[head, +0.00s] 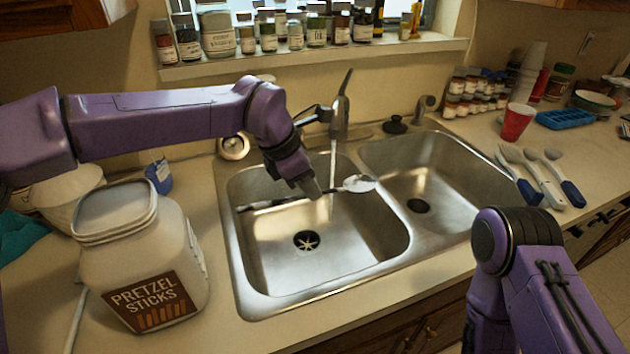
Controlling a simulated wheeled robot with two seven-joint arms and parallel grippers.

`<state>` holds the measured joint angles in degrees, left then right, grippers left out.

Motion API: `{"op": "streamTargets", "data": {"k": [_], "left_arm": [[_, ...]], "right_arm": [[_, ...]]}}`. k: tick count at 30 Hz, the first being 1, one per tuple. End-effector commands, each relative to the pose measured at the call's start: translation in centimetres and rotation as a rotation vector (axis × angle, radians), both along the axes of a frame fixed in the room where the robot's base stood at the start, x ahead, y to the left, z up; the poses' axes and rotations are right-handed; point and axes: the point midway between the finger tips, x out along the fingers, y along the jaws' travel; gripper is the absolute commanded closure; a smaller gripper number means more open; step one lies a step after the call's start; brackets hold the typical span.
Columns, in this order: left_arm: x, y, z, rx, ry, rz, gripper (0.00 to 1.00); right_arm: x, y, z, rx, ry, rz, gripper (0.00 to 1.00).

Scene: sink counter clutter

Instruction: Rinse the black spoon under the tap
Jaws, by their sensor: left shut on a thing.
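The spoon (360,183) lies roughly level across the left sink basin (370,240), above its floor. Its handle is dark and its bowl looks pale and shiny, pointing right. My left gripper (309,189) is shut on the handle, hiding part of it. The tap (340,115) stands behind the basins with its spout over the left one. A thin stream of water (333,160) falls from it, close to the spoon between my gripper and the bowl. My right arm enters at the lower right, but its gripper does not show.
A pretzel sticks jar (140,250) stands left of the sink. The right basin (440,165) is empty. Several utensils (545,175), a red cup (517,122) and a blue tray (565,119) are on the right counter. Jars line the windowsill (310,55).

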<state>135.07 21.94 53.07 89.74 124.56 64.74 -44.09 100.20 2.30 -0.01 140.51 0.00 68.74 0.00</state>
Motion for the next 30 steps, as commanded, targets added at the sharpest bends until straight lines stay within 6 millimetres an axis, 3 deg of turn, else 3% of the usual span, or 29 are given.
{"op": "streamTargets", "data": {"k": [3, 9, 30], "left_arm": [[2.4, 0.5, -0.8, 0.003, 0.017, 0.004, 1.0], [5.1, 1.1, -1.6, 0.002, 0.021, 0.002, 1.0], [12.4, 3.5, -3.3, 0.002, 0.02, 0.005, 1.0]], "right_arm": [[0.1, 0.0, 0.8, 0.0, -0.002, 0.0, 0.58], [0.2, 0.0, 1.8, 0.0, -0.005, 0.0, 0.58], [0.1, 0.0, 7.0, 0.0, -0.004, 0.0, 0.58]]}}
